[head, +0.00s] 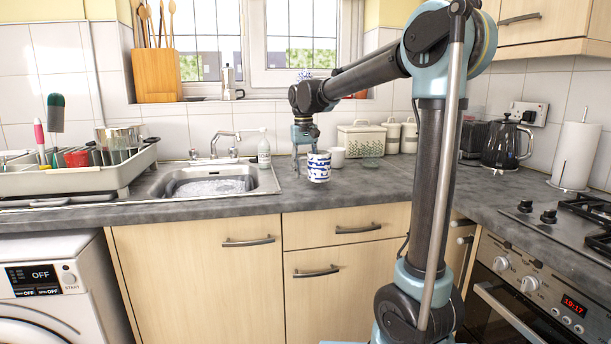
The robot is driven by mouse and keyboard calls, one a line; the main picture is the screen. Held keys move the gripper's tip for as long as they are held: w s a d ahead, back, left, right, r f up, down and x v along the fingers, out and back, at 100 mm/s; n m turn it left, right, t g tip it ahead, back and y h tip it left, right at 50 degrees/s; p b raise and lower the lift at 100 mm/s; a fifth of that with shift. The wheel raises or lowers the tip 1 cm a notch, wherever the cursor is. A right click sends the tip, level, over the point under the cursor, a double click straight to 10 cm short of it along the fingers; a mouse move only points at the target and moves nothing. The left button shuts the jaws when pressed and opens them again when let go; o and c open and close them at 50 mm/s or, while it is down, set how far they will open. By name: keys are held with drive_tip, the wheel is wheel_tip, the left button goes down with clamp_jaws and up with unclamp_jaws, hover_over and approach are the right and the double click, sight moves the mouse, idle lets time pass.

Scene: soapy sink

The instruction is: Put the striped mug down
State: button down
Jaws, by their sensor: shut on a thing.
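The striped mug (318,168), white with blue bands, is upright over the worktop just right of the sink. My gripper (307,159) points down at the mug's left side and is shut on it. The exact grip on the wall or handle is too small to make out. I cannot tell whether the mug's base touches the worktop (270,208) or hangs slightly above it.
A plain pale cup (338,157) and a small glass dish (371,163) stand close behind and right. The soapy sink (212,184) and soap bottle (264,150) are left. A cream bread bin (361,141) is behind. Worktop in front and right is clear.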

drive_tip(key=shift+f, duration=0.8)
drive_tip(key=c, duration=0.9)
unclamp_jaws()
wheel_tip(320, 180, up, 12)
drive_tip(key=shift+s+a+r, duration=0.1)
drive_tip(key=shift+s+a, duration=0.05)
